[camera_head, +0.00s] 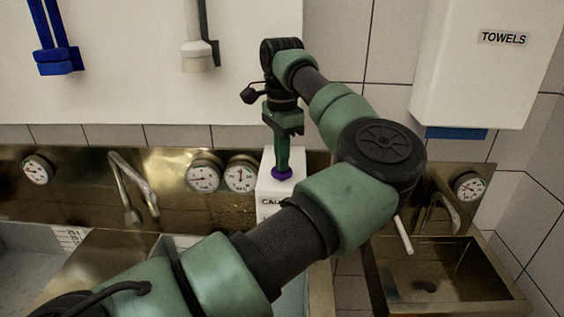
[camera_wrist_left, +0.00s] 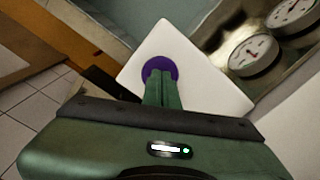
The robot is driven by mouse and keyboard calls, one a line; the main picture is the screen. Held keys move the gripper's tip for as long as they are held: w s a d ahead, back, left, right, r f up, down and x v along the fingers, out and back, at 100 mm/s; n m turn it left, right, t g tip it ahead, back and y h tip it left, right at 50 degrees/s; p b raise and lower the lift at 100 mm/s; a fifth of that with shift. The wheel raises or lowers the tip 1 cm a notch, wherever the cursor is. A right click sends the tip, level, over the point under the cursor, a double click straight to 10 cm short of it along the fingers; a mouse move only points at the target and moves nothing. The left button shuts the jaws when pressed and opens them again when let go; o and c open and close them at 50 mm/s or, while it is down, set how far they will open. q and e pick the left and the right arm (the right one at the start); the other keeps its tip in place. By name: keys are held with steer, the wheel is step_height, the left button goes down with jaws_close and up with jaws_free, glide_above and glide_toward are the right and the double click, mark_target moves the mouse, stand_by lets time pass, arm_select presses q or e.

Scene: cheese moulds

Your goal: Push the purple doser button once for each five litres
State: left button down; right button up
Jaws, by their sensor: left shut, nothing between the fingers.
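The purple doser button (camera_head: 282,175) sits on top of a white box, the doser (camera_head: 268,190), whose front label is partly hidden by my arm. My left gripper (camera_head: 283,168) is shut and points down, its fingertips at the button. In the left wrist view the shut fingers (camera_wrist_left: 160,78) overlap the purple button (camera_wrist_left: 161,67) on the white top (camera_wrist_left: 205,80). They look to be touching it; I cannot tell if it is pressed in. My right gripper is not in view.
Round dials (camera_head: 204,177) line the steel back panel. A tap (camera_head: 135,185) stands at the left, above a basin. A steel sink (camera_head: 445,275) is at the right, under a towel dispenser (camera_head: 480,65). A blue tool (camera_head: 54,55) hangs on the wall.

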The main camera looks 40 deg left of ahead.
arm_select(q)
steer(key=shift+r+p, duration=2.5)
steer(key=shift+r, duration=0.95)
